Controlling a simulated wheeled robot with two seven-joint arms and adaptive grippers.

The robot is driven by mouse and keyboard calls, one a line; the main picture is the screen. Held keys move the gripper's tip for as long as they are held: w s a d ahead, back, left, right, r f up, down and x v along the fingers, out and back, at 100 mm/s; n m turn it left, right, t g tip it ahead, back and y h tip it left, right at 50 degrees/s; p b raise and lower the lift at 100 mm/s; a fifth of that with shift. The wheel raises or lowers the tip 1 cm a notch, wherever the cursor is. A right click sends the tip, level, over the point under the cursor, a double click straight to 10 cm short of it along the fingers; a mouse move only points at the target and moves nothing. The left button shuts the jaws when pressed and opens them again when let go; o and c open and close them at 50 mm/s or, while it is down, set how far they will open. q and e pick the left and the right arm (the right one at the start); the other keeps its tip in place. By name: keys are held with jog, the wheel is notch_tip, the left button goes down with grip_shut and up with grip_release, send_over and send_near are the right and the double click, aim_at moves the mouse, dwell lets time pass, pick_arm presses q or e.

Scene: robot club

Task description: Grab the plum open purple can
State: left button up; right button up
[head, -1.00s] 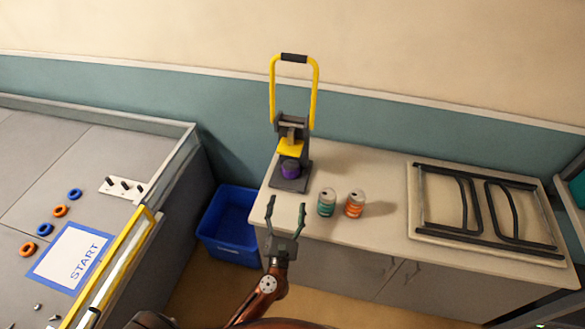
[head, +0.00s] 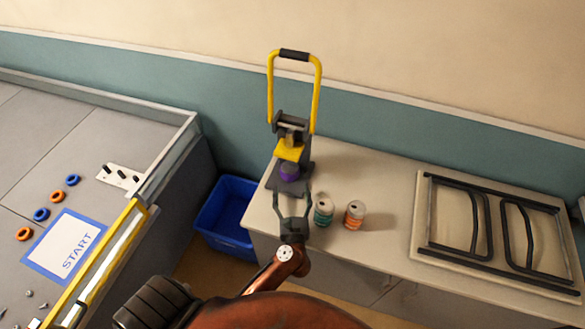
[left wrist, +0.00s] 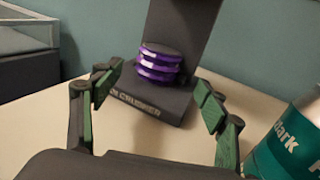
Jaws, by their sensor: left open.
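The purple can (head: 289,171) sits on the base of the can crusher (head: 291,152), under its yellow plate. It looks short and ridged in the left wrist view (left wrist: 160,64), standing on the dark base. My left gripper (head: 291,192) is open and empty, low over the counter's front left part, just in front of the crusher base. In the left wrist view its green-padded fingers (left wrist: 160,92) are spread, with the can beyond and between them, not touching it. My right gripper is not in view.
A teal can (head: 322,214) stands close right of my left gripper, and an orange can (head: 354,216) stands beyond it. A framed panel with black handles (head: 424,215) lies on the counter's right. A blue bin (head: 226,214) is on the floor left of the counter.

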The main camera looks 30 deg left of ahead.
aim_at(290, 175)
pick_arm(q)
jog(key=x, duration=0.5)
jog(key=r+x, duration=0.1)
jog(key=x, duration=0.1)
jog(key=shift+w+a, duration=0.15)
jog(key=shift+a, duration=0.05)
jog(key=shift+r, duration=0.1)
jog(key=shift+c, duration=0.3)
jog(key=c, duration=0.9)
